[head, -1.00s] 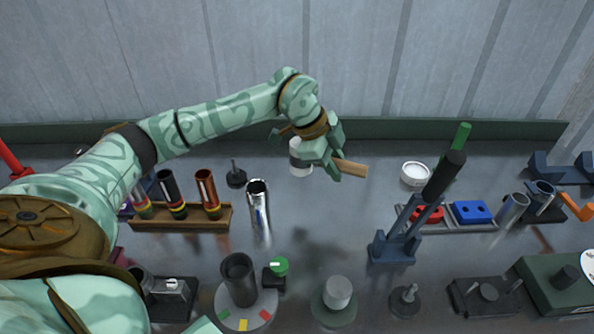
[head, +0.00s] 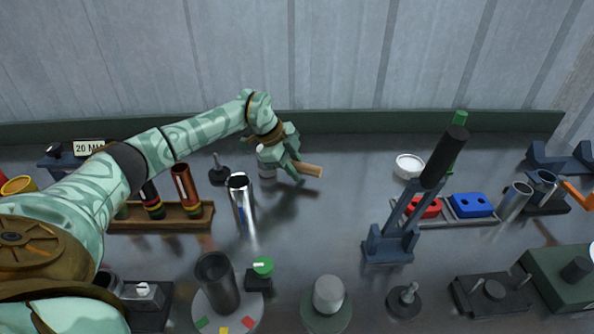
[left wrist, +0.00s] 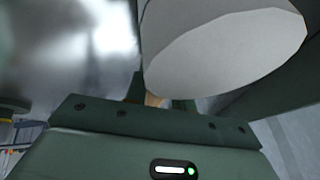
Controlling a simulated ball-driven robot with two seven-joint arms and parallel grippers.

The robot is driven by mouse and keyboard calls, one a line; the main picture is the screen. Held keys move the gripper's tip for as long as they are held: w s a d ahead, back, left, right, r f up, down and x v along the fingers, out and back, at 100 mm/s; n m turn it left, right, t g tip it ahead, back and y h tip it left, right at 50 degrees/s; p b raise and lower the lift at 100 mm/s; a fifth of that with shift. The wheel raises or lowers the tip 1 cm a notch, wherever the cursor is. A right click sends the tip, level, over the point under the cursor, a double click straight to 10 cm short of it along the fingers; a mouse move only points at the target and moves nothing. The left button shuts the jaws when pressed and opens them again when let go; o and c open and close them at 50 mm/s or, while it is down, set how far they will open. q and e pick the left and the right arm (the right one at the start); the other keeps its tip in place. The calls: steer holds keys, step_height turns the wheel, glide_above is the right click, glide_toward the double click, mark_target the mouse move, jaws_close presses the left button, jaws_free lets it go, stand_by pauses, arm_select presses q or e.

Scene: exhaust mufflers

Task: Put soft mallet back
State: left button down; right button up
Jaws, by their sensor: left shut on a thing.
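The soft mallet has a white cylindrical head (head: 267,165) and a pale wooden handle (head: 309,169). My left gripper (head: 288,166) is shut on the handle, at the back of the bench left of centre. The handle's end sticks out to the right of the fingers. In the left wrist view, the white head (left wrist: 225,50) fills the upper right, and a bit of handle (left wrist: 153,100) shows at the jaws. I cannot tell whether the head touches the bench. My right gripper is not in view.
A dark post (head: 218,170) and a shiny metal tube (head: 241,203) stand close left of the mallet. A wooden rack (head: 190,219) holds several tubes. A white tub (head: 408,165) and a blue stand (head: 389,245) are to the right. The bench between is clear.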

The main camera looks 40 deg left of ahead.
arm_select(q)
steer(key=shift+f, duration=0.15)
steer(key=c, duration=1.2)
jaws_free()
steer(key=shift+o, duration=0.2)
steer(key=p+v, duration=0.3)
steer(key=v, duration=0.9)
steer(key=shift+p, duration=0.35)
